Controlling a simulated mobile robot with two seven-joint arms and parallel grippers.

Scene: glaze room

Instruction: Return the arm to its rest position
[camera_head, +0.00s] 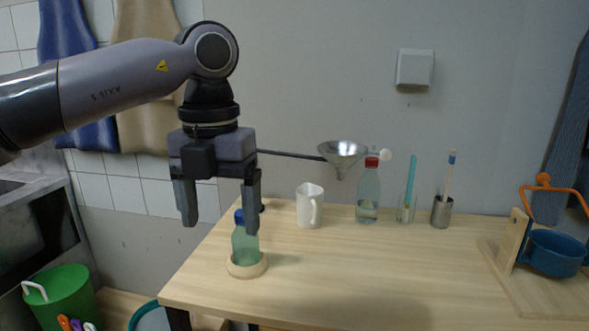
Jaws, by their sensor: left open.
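My left arm comes in from the left, and my left gripper (218,215) points down above the table's left end. Its two fingers are apart with nothing between them. A small green bottle with a blue cap (245,245) stands upright in a round wooden ring (247,268), just below and behind the right finger, which overlaps part of it in the picture. I cannot tell whether that finger touches the bottle. My right gripper is not in view.
The wooden table (340,275) has free room in its middle and front. A green bucket (60,297) stands lower left.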

